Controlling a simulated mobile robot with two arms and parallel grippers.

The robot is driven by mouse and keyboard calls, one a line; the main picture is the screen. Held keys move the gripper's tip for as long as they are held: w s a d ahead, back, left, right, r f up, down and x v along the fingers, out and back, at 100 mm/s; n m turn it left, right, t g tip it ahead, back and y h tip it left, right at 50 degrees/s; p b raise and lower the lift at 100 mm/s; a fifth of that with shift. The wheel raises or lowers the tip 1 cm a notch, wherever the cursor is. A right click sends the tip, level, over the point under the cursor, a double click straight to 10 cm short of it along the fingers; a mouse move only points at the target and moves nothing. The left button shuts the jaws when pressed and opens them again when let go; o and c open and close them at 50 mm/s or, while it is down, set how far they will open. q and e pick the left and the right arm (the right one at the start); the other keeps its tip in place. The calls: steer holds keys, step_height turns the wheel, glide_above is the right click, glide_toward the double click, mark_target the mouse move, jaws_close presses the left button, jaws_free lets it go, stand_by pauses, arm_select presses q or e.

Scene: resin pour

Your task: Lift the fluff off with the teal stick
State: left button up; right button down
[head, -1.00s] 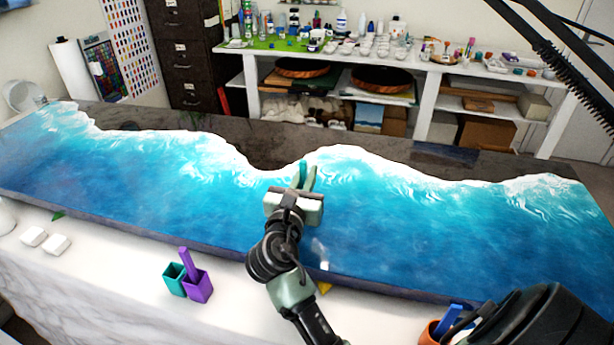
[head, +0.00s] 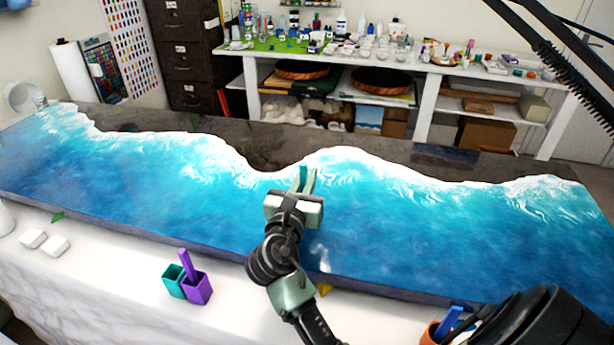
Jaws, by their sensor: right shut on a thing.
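My right gripper (head: 305,183) is over the middle of the blue resin slab (head: 420,235), near the white wave edge. It is shut on the teal stick (head: 303,176), of which only a short upright part shows between the fingers. The stick's lower end is hidden, so I cannot tell whether it touches the resin. I cannot make out the fluff for certain. A small pale patch (head: 321,260) shows on the blue resin right of my wrist, and it may be only glare. My left gripper is not in view.
A teal cup (head: 173,281) and a purple cup (head: 198,291) holding a purple stick stand on the white front bench. An orange cup (head: 430,334) with a blue stick is at bottom right. Two white blocks (head: 54,246) lie at left. Shelves with supplies stand behind.

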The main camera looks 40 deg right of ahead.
mark_target(303, 164)
steer(key=shift+f, duration=0.35)
stand_by(0.3)
steer(key=shift+r, duration=0.1)
step_height(303, 164, up, 6)
steer(key=p, duration=0.8)
stand_by(0.5)
steer(key=shift+w, duration=0.1)
